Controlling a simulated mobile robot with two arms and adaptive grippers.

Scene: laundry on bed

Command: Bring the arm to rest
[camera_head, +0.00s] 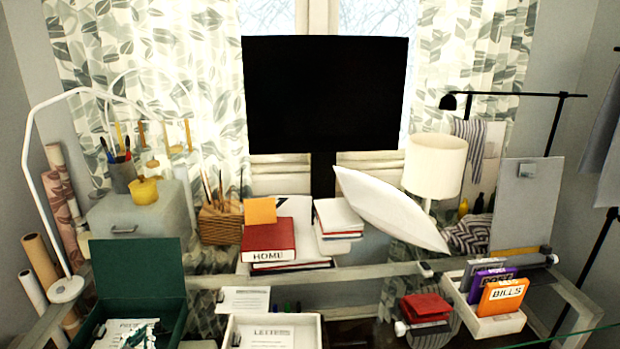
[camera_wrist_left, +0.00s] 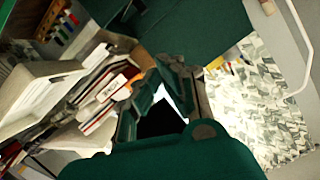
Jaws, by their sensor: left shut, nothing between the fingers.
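My left gripper (camera_head: 141,337) shows small and dark at the bottom left of the head view, in front of the papers in an open green box (camera_head: 136,268). In the left wrist view its fingers (camera_wrist_left: 166,66) come together at the tips with nothing between them. The gripper is shut and empty. Most of my left arm is outside the head view. I cannot tell whether the gripper touches the box or the papers. My right gripper is in neither view.
A white tray marked LETTERS (camera_head: 312,333) stands right of the green box. A red HOME book (camera_head: 268,240), a white pillow-like shape (camera_head: 385,207), a lamp (camera_head: 435,165) and a BILLS tray (camera_head: 500,325) lie farther right. A black screen (camera_head: 325,95) stands at the back.

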